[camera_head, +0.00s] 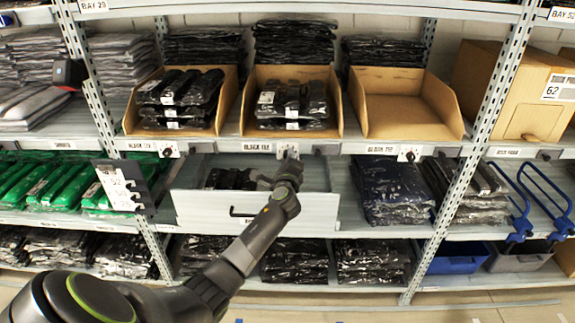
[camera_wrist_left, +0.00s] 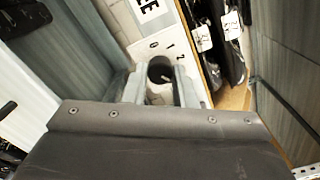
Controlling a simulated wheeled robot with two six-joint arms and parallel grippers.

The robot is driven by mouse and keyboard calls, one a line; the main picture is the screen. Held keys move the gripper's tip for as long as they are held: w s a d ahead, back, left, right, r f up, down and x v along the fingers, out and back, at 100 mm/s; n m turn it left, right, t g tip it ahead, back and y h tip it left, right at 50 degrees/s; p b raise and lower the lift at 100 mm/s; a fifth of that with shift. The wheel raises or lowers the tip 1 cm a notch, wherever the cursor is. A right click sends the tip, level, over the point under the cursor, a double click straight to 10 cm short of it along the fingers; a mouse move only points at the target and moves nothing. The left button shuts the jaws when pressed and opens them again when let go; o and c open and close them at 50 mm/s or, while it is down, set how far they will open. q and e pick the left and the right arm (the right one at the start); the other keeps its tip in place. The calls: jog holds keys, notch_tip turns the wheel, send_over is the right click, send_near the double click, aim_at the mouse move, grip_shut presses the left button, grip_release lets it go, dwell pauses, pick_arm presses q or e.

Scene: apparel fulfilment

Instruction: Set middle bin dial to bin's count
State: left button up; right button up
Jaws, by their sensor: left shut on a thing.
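The middle bin (camera_head: 248,118) is an open cardboard bin holding several dark packages (camera_head: 292,103) with white tags. The exact number is hard to tell. Its dial sits on a white plate on the shelf edge below, mostly hidden by my left gripper (camera_head: 287,160) in the head view. In the left wrist view, the dark round dial (camera_wrist_left: 160,72) lies between the fingers of my left gripper (camera_wrist_left: 160,90), which is shut on it. The digits 0, 1 and 2 show on the plate beside it. My right gripper is not in view.
A left bin (camera_head: 130,118) holds packages, and a right bin (camera_head: 405,112) looks empty. Their dials (camera_head: 168,149) (camera_head: 409,153) are on the same shelf edge. A pulled-out grey drawer (camera_head: 200,210) is under my left forearm.

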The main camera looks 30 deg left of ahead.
pick_arm(q)
jog(key=n+b, duration=0.7)
jog(key=n, duration=0.4)
jog(key=shift+f, duration=0.1)
dwell(0.5)
jog(key=o, duration=1)
jog(key=v, duration=1.7)
jog(key=shift+s+d, duration=0.15)
jog(key=shift+d, duration=0.05)
